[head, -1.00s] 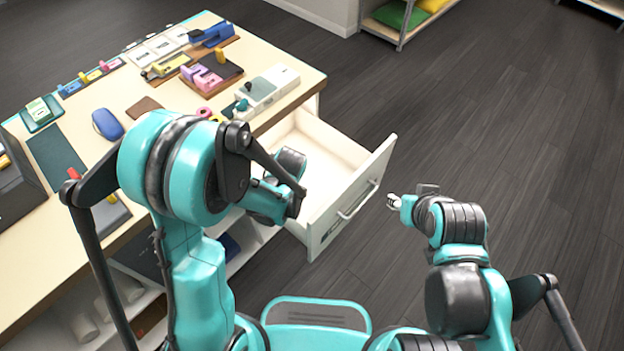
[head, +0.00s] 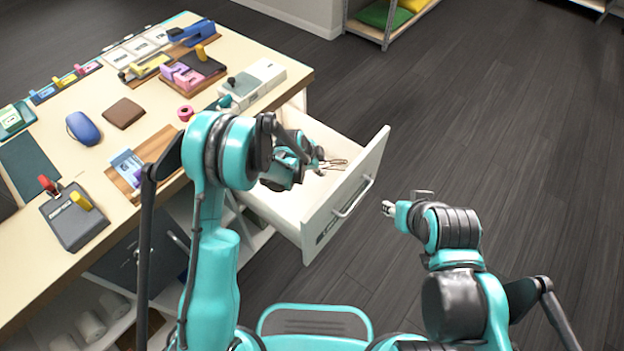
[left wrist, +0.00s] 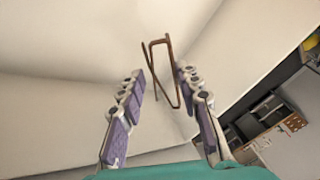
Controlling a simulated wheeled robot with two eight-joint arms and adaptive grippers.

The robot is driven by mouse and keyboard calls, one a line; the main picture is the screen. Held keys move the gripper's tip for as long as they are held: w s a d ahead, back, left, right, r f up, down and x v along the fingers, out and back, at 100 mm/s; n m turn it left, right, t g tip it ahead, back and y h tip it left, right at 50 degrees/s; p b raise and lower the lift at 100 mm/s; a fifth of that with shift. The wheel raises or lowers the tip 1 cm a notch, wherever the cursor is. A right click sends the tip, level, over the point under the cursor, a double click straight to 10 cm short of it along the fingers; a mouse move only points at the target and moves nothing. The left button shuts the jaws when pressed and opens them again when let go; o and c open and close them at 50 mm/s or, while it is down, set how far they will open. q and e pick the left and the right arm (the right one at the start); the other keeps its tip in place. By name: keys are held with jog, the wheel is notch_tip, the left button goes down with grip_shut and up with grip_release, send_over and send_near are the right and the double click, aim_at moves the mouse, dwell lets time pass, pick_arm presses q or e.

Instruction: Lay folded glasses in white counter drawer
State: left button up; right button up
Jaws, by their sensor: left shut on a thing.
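The white counter drawer (head: 318,233) is pulled open from the counter's front, and its inside looks empty apart from the glasses. The folded glasses (head: 337,163) have thin brown frames and show over the drawer's interior. My left gripper (head: 318,161) is shut on them, inside the drawer's outline. In the left wrist view the glasses (left wrist: 158,72) stick out past the purple-padded fingers (left wrist: 162,98), with pale drawer surfaces behind. Whether they touch the drawer floor is unclear. My right gripper (head: 388,208) hangs right of the drawer front, over the floor; its finger opening is too small to judge.
The countertop (head: 75,165) holds a blue computer mouse (head: 83,128), a brown square (head: 123,113), staplers and a white device (head: 258,80). A shelf with green and yellow cushions (head: 387,14) stands at the back.

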pick_arm(q)
notch_tip(320, 180, down, 7)
jog(key=b, duration=0.2)
jog(key=shift+f+b, duration=0.1)
jog(key=shift+b, duration=0.2)
jog(key=o, duration=0.9)
